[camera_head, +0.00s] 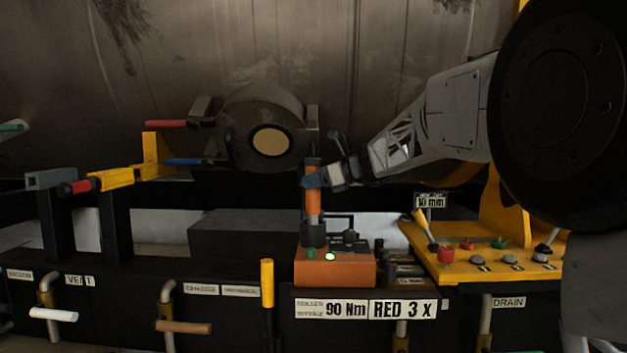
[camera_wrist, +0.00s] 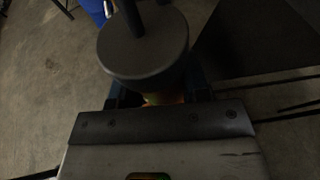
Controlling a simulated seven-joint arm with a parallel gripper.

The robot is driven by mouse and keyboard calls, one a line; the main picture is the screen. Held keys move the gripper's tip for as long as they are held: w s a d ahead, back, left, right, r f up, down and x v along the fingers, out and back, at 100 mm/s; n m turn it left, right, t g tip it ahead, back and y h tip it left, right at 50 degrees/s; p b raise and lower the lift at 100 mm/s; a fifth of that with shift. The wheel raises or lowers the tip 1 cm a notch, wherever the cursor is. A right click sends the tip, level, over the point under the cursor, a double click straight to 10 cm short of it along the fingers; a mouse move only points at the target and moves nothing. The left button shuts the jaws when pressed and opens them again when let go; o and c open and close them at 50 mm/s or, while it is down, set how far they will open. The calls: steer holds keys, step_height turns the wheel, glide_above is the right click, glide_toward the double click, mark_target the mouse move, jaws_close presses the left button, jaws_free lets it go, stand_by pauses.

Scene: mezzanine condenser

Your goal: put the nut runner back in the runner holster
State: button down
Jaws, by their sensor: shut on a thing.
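The nut runner (camera_head: 313,203) is an upright orange and dark tool in the middle of the head view. My gripper (camera_head: 314,180) is shut around its upper body, coming in from the right. In the wrist view, a dark round end of the runner (camera_wrist: 143,48) with a thin shaft fills the space ahead of my gripper (camera_wrist: 160,97), and a sliver of orange shows between the fingers. The runner's dark lower end is over the left part of an orange box (camera_head: 335,274); I cannot tell whether it touches. I cannot pick out the runner holster with certainty.
A yellow panel (camera_head: 490,268) with several knobs stands at the right. A yellow upright handle (camera_head: 267,284) is left of the orange box. Red and blue handles (camera_head: 183,161) and a round flange (camera_head: 265,135) are behind. A dark block (camera_head: 240,238) lies left of the runner.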

steer(key=shift+f, duration=0.15)
steer(key=c, duration=0.6)
jaws_free()
steer(key=shift+c, duration=0.2)
steer(key=shift+o, duration=0.7)
steer(key=shift+f, duration=0.15)
steer(key=shift+d, duration=0.1)
steer(key=v, duration=0.7)
steer(key=shift+d+r, duration=0.25)
steer(key=shift+s, duration=0.15)
